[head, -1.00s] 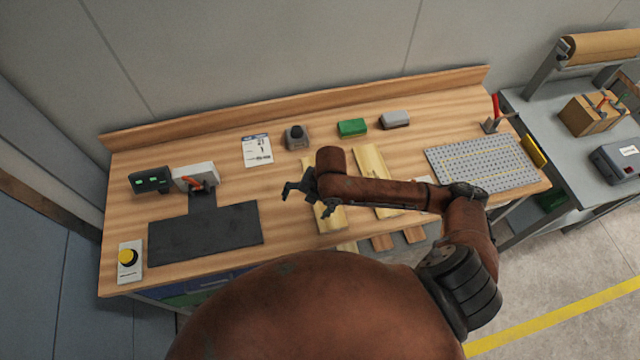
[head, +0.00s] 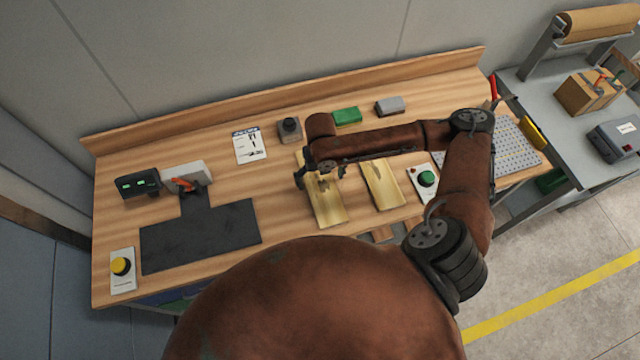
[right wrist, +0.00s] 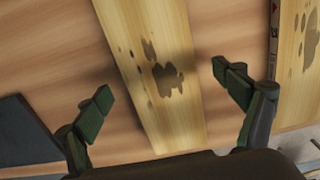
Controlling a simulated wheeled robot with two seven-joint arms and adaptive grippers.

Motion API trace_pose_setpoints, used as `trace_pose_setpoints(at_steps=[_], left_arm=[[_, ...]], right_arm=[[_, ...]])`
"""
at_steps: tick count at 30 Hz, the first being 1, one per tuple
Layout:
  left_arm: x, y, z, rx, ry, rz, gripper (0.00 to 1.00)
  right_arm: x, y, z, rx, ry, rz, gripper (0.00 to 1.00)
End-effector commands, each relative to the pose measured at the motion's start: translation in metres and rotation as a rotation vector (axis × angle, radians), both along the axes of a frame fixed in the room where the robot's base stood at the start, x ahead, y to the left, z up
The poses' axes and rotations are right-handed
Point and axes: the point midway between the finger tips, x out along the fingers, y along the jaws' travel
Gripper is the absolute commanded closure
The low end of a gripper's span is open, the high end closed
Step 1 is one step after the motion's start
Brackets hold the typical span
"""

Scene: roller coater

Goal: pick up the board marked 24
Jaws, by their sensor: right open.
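Two pale wooden boards lie on the bench: a left board (head: 328,208) and a right board (head: 383,186). I cannot read a 24 on either one. My right gripper (head: 320,176) is over the left board, fingers pointing down. In the right wrist view the gripper (right wrist: 168,95) is open, its two green-padded fingers on either side of the left board (right wrist: 180,125), which has dark spots. The fingers are apart from the board. My left gripper is not in view.
A black mat (head: 200,237) and a yellow button (head: 121,266) are at left. A green button (head: 426,179) stands right of the boards. A green block (head: 347,116) and a grey block (head: 389,106) lie behind. A perforated grey plate (head: 515,150) is at right.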

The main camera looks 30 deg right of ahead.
Motion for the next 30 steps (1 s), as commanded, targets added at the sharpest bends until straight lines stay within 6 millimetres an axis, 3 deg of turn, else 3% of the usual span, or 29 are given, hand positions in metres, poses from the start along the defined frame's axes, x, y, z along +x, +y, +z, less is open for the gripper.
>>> trace_pose_setpoints(at_steps=[4,12,30], left_arm=[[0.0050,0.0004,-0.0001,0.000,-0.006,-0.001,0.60],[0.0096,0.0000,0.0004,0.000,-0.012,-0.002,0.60],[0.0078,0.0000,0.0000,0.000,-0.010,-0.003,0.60]], right_arm=[[0.0004,0.0000,-0.0141,-0.002,0.000,0.002,0.11],[0.0013,0.0009,-0.0157,-0.001,-0.002,0.004,0.12],[0.0015,0.0011,-0.0154,-0.001,-0.002,0.003,0.54]])
